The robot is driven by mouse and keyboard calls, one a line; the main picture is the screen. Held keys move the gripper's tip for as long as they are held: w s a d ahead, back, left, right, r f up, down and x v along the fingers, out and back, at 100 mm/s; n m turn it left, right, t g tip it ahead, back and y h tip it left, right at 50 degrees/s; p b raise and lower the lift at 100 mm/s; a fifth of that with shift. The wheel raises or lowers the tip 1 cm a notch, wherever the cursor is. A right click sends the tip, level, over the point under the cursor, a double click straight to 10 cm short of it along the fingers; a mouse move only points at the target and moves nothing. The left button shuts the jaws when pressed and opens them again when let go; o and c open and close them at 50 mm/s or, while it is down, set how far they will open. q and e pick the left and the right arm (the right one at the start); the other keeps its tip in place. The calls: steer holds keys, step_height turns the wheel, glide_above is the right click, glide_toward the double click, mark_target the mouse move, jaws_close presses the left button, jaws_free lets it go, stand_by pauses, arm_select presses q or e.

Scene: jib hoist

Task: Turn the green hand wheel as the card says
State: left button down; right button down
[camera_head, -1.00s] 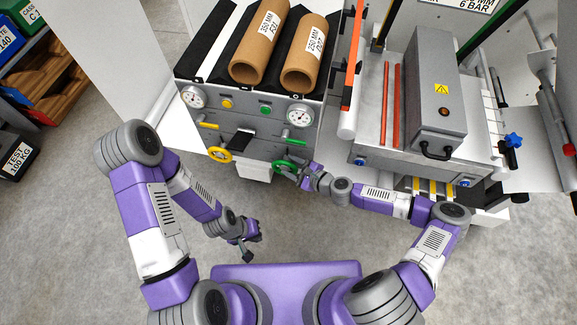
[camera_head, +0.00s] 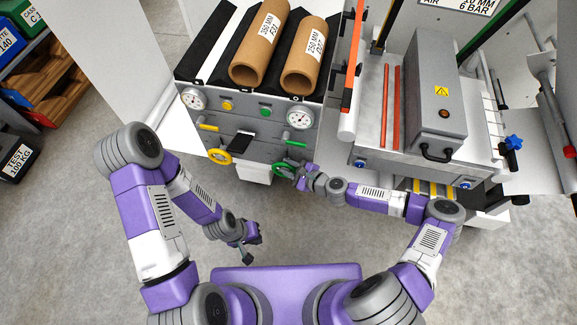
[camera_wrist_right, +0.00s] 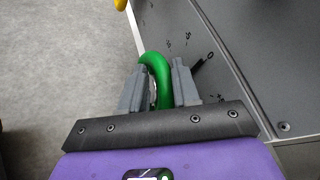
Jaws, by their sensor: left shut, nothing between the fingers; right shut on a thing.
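The green hand wheel (camera_head: 284,169) sits low on the right of the grey machine front. My right gripper (camera_head: 299,178) is at its right side in the head view. In the right wrist view the wheel's green rim (camera_wrist_right: 160,68) passes between the fingers of my right gripper (camera_wrist_right: 160,88), which is shut on it. My left gripper (camera_head: 248,248) is shut and empty, hanging over the floor well below the machine. I cannot make out a card with turning instructions.
A yellow hand wheel (camera_head: 219,157) is to the left of the green one. Round gauges (camera_head: 299,116) and a green lever (camera_head: 294,143) are above. Brown cardboard tubes (camera_head: 304,53) lie on top. A grey box machine (camera_head: 436,90) stands at right. The floor around my left gripper is clear.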

mark_target(274, 166)
steer(key=shift+w+a+r+n+g+h+p, duration=0.3)
steer(key=shift+h+p, duration=0.4)
steer(key=shift+p, duration=1.25)
steer(key=shift+w+a+r+n+g+h+p, duration=0.1)
steer(key=shift+a+r+n+g+h+p, duration=0.4)
steer(key=shift+p, duration=1.45)
steer(key=h+p, duration=0.1)
steer(key=p, duration=0.1)
steer(key=a+h+p, duration=0.1)
steer(key=p, duration=0.1)
steer(key=g+h+p, duration=0.1)
steer(key=h+p, duration=0.1)
steer(key=shift+w+a+f, duration=0.15)
steer(key=shift+w+f, duration=0.05)
steer(key=shift+f, duration=0.05)
steer(key=shift+w+a+f+n+h+p, duration=0.1)
steer(key=shift+a+f+n+h+p, duration=0.25)
steer(key=shift+h+p, duration=0.3)
steer(key=shift+a+f+n+g+h, duration=0.3)
steer(key=shift+g+h, duration=0.2)
steer(key=shift+h, duration=0.45)
steer(key=shift+w+a+f+h+b, duration=0.1)
steer(key=shift+a+f+h+b, duration=0.1)
steer(key=shift+f+h+b, duration=0.3)
steer(key=shift+a+n+g+h+b, duration=0.15)
steer(key=shift+n+g+h+b, duration=0.1)
steer(key=shift+g+h+b, duration=0.25)
steer(key=shift+f+h+b, duration=0.35)
steer(key=shift+h+b, duration=0.75)
